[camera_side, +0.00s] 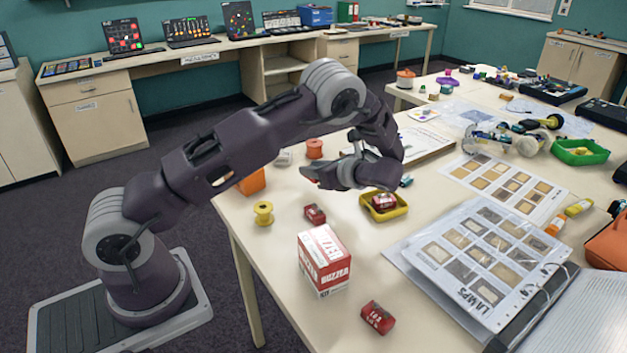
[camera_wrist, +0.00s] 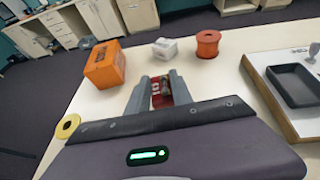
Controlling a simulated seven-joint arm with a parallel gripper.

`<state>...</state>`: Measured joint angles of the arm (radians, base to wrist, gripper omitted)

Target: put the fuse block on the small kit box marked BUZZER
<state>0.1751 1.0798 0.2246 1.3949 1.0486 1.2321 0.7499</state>
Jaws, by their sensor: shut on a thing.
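My gripper (camera_side: 312,179) is shut on a small red block, taken as the fuse block (camera_wrist: 161,92), and holds it above the left part of the table. In the side view only a sliver of red shows at the fingertips. In the wrist view the block sits between the two grey fingers (camera_wrist: 161,88). The small red and white kit box marked BUZZER (camera_side: 324,262) stands upright near the table's front left edge, nearer the side camera than my gripper. Its visible top is bare. The kit box is not in the wrist view.
Similar red blocks lie behind the box (camera_side: 315,214), in front of it (camera_side: 378,318) and in a yellow tray (camera_side: 397,212). A yellow spool (camera_side: 263,213), orange box (camera_wrist: 105,66), white piece (camera_wrist: 165,47) and orange spool (camera_wrist: 208,43) stand nearby. A LAMPS binder (camera_side: 470,255) lies right.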

